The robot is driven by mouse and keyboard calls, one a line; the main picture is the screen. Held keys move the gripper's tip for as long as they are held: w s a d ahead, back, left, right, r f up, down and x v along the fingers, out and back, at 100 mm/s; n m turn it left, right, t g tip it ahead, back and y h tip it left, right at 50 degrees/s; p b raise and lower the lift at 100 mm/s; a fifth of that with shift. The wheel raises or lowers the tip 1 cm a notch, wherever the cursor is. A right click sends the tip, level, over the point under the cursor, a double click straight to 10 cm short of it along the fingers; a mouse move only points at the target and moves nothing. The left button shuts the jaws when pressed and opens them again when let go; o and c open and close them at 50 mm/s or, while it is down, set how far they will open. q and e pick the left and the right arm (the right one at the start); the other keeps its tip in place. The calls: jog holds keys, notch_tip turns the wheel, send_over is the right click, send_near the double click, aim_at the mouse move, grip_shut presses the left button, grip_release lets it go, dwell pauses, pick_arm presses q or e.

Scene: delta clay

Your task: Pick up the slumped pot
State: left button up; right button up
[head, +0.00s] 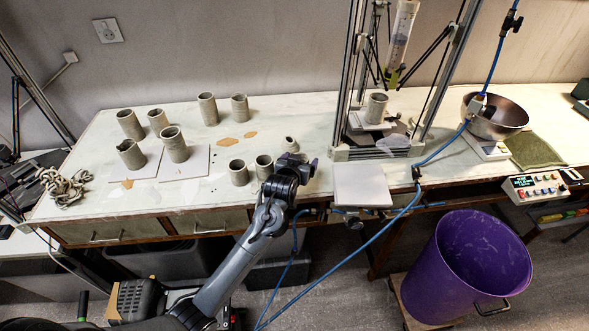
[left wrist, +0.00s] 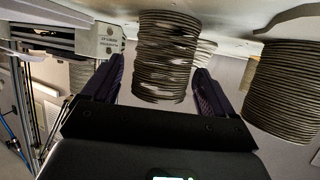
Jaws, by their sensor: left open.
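My left gripper (head: 298,163) is at the front edge of the white table. It is open, and its two dark fingers show in the left wrist view (left wrist: 159,68). A grey ribbed clay pot (left wrist: 165,50) with gaps between its layers shows between and beyond the fingertips. It appears to be the small pot (head: 290,144) just behind the gripper in the head view. I cannot tell whether the fingers touch it. Another pot (head: 264,166) stands to the left of the gripper. A pot (head: 131,154) with an uneven, notched rim stands on a white board at the left. Which pot is slumped is not certain.
Several more pots stand on the table (head: 320,115), including one (head: 238,172) at the front. A printer frame (head: 385,152) with a pot (head: 376,107) in it and a white plate (head: 361,185) are at the right. A purple bin (head: 450,275) stands in front.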

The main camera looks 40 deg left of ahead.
pick_arm(q)
jog(key=p+v, duration=0.3)
jog(key=v, duration=0.8)
pick_arm(e)
notch_tip(320, 180, up, 3)
jog(key=shift+s+f, duration=0.1)
jog(key=o, duration=0.4)
jog(key=shift+o, duration=1.3)
pick_arm(q)
jog(key=s+d+f+m+g+h, duration=0.2)
jog(key=s+d+f+g, duration=0.1)
jog(key=s, duration=0.6)
jog(key=s+d+f+m+g+h, duration=0.2)
jog(key=s+d+f, duration=0.4)
jog(key=s, duration=0.4)
jog(key=s+d+f+m+g+h, duration=0.1)
jog(key=s+d+f+m+g, duration=0.1)
jog(key=s, duration=0.7)
jog(key=d+f+g, duration=0.1)
jog(key=d+f, duration=0.1)
jog(key=d, duration=0.1)
jog(key=shift+s+d+f+m+g+h, duration=0.2)
jog(key=shift+d+m+g+h, duration=0.1)
jog(key=shift+d+g+h, duration=0.1)
pick_arm(e)
jog(key=o, duration=0.3)
jog(key=shift+a, duration=0.1)
jog(key=shift+o, duration=0.2)
pick_arm(q)
jog(key=shift+a, duration=0.1)
